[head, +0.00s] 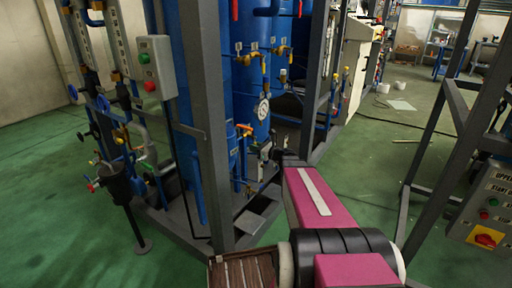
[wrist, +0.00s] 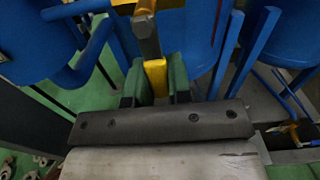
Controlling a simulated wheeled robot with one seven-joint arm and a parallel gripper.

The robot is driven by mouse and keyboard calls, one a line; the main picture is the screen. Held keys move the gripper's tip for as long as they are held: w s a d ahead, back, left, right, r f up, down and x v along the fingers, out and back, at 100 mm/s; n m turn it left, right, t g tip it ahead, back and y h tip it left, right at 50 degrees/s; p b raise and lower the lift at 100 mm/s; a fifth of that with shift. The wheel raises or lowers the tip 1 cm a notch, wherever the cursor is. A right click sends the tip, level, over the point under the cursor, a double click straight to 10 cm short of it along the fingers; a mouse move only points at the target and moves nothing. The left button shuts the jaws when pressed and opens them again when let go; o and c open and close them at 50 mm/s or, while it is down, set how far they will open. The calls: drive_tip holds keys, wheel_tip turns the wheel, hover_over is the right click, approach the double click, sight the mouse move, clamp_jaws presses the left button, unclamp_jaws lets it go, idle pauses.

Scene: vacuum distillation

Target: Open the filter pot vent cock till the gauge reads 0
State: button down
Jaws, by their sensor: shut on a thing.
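My gripper (wrist: 157,84) has two green fingers, shut on a yellow cock handle (wrist: 155,70) in the wrist view. A metal stem and more yellow fitting rise above the handle. I take it for the filter pot vent cock, but no label shows. In the head view my gripper (head: 266,156) is at the end of the pink arm, close to the blue vessels, and its fingers are too small to make out. A round white gauge (head: 262,107) is on the blue vessel just above it; its needle is too small to read.
Blue vessels (head: 196,60) stand inside a grey frame, whose post (head: 210,120) is left of my arm. Other yellow cocks (head: 245,130) are near the gauge. A control box (head: 157,66) is at left, a switch panel (head: 488,212) at right. Green floor (head: 365,165) is open at right.

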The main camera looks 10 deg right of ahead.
drive_tip(key=shift+s+a+m, duration=0.1)
drive_tip(key=shift+s+m, duration=0.1)
drive_tip(key=shift+m, duration=0.2)
drive_tip(key=c, duration=1)
unclamp_jaws()
drive_tip(key=shift+c, duration=0.2)
drive_tip(key=v, duration=1)
drive_tip(key=shift+s+d, duration=0.25)
